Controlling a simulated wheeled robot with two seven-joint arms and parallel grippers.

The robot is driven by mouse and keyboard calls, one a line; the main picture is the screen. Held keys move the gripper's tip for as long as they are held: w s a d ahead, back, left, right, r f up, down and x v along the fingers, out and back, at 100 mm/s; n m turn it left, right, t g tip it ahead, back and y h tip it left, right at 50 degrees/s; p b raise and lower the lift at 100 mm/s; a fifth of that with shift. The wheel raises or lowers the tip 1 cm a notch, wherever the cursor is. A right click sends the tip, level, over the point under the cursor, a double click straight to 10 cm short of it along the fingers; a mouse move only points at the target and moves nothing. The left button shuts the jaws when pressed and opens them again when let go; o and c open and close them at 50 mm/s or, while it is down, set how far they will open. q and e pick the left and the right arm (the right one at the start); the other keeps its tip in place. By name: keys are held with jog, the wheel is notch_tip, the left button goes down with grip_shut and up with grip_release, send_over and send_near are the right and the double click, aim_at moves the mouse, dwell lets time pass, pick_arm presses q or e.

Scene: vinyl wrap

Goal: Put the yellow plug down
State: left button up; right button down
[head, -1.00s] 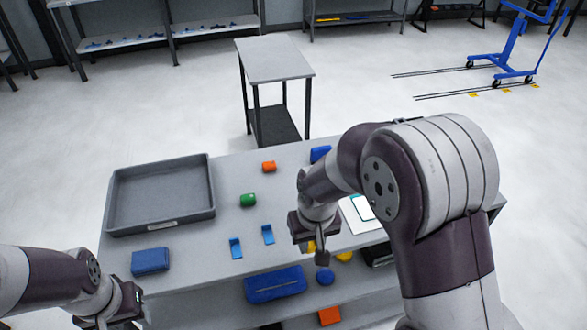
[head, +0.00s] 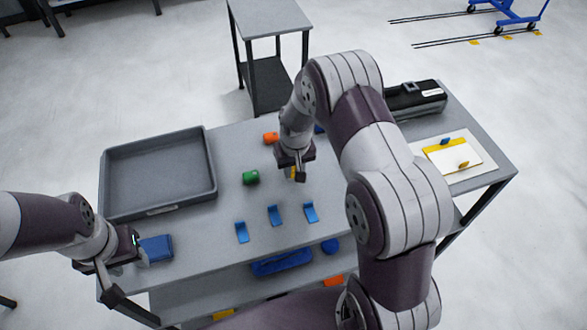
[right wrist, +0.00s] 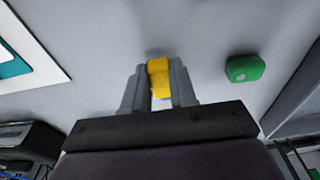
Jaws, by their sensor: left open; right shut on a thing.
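The yellow plug (right wrist: 159,76) is between the fingertips of my right gripper (right wrist: 158,86) in the right wrist view. In the head view my right gripper (head: 295,172) is over the back middle of the table (head: 215,240), with a small part of the yellow plug (head: 292,173) showing. The gripper is shut on the plug; I cannot tell whether the plug touches the tabletop. The green plug (head: 251,177) lies to the left, and the orange plug (head: 271,138) lies farther back. My left gripper (head: 125,275) is open at the front left, beside a blue case (head: 156,248).
A grey tray (head: 211,188) stands at the back left. At the right are a white sheet (head: 472,168) with a yellow strip and a black device (head: 415,98). My right arm hides part of the table.

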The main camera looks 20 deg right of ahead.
jog(key=shift+s+f, duration=0.2)
jog(key=shift+f, duration=0.65)
jog(key=shift+w+f, duration=0.15)
jog(key=shift+f, duration=0.1)
jog(key=c, duration=0.9)
grip_release()
